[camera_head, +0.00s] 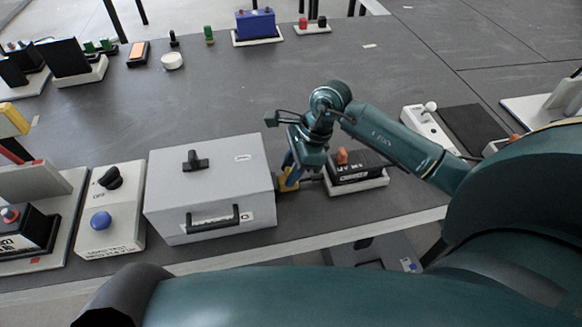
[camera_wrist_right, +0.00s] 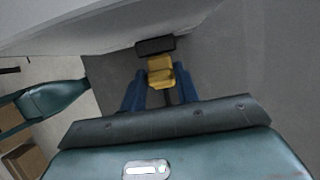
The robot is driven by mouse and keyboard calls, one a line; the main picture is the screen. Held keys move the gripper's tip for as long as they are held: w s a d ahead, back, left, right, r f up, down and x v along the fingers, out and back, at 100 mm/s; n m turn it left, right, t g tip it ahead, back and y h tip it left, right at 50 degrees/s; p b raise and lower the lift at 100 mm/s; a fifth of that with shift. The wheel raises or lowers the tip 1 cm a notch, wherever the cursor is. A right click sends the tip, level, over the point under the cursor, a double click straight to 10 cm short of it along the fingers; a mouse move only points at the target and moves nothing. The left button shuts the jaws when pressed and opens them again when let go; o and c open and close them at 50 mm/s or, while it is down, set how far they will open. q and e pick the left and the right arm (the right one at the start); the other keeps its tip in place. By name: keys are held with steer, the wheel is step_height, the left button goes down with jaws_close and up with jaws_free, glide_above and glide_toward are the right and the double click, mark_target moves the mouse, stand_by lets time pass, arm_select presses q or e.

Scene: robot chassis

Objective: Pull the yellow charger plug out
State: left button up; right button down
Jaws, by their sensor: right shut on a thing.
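The yellow charger plug (camera_head: 288,184) is at the right side of the grey box (camera_head: 208,170), low down near the table. In the right wrist view the plug (camera_wrist_right: 160,68) faces a black socket block (camera_wrist_right: 155,46) on the box's side. Whether its tip is inside the socket or just clear of it cannot be told. My right gripper (camera_wrist_right: 160,78), with blue fingers, is shut on the plug from both sides. It also shows in the head view (camera_head: 291,178), with the arm reaching in from the right. My left gripper is not in view.
A black device with an orange knob (camera_head: 352,168) stands on a white base just right of my right gripper. A switch box with a blue button (camera_head: 109,215) stands left of the grey box.

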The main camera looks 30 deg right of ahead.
steer(key=shift+s+d+f+b, duration=0.1)
steer(key=shift+s+d+b, duration=0.1)
steer(key=shift+d, duration=0.35)
steer(key=shift+s+d+b, duration=0.1)
steer(key=shift+d+b, duration=0.15)
steer(key=shift+d, duration=0.25)
steer(key=shift+s+d+f+b, duration=0.1)
steer(key=shift+d+b, duration=0.1)
steer(key=shift+d, duration=0.35)
steer(key=shift+s+d+r, duration=0.1)
steer(key=shift+d, duration=0.2)
steer(key=shift+r, duration=0.1)
steer(key=c, duration=1)
jaws_free()
steer(key=shift+c, duration=0.2)
steer(key=v, duration=1.3)
steer(key=shift+b, duration=0.45)
